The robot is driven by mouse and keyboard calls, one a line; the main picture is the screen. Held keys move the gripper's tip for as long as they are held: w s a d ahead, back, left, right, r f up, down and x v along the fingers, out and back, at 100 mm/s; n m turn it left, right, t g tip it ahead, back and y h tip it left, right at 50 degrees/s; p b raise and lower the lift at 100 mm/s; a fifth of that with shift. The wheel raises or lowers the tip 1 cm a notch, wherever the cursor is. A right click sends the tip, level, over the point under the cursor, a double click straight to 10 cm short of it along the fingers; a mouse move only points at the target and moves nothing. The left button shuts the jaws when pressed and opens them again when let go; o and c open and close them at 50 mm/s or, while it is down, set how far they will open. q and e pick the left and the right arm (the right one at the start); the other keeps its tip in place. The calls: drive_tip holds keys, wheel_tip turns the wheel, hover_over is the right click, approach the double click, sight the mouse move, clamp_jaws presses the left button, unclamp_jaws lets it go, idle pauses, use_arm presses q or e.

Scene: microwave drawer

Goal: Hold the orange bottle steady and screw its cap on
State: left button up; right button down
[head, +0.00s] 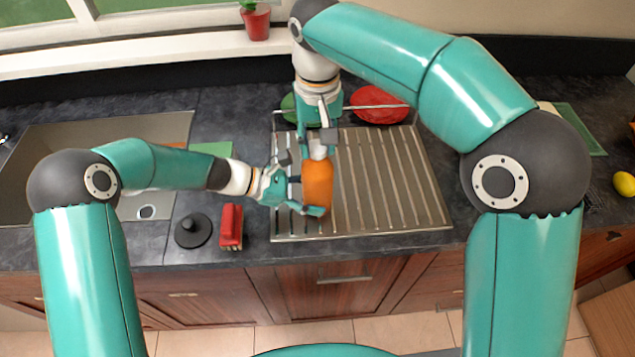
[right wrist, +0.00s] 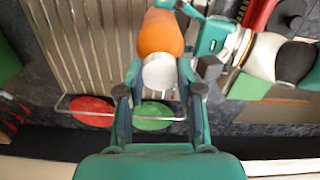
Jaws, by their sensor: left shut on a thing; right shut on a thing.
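The orange bottle (head: 318,183) stands over the ribbed metal drainer (head: 385,185), to the right of the sink. My left gripper (head: 302,195) reaches in from the left and is shut around the bottle's body. The white cap (head: 318,150) is at the bottle's top end. My right gripper (head: 319,138) comes from above and is shut on the cap. In the right wrist view the cap (right wrist: 159,73) sits between the fingers of my right gripper (right wrist: 158,80), against the orange bottle (right wrist: 161,33). I cannot tell how far the cap is threaded on.
A red plate (head: 380,106) and a green plate (head: 300,106) stand in a wire rack at the back. A red block-like item (head: 231,228) and a black round lid (head: 193,231) lie left of the drainer. The right part of the drainer is clear.

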drive_tip(key=m, duration=1.3)
drive_tip(key=shift+d+m, duration=0.1)
drive_tip(key=shift+m, duration=0.3)
drive_tip(key=m, duration=0.4)
drive_tip(key=shift+m, duration=0.3)
drive_tip(key=c, duration=0.8)
unclamp_jaws()
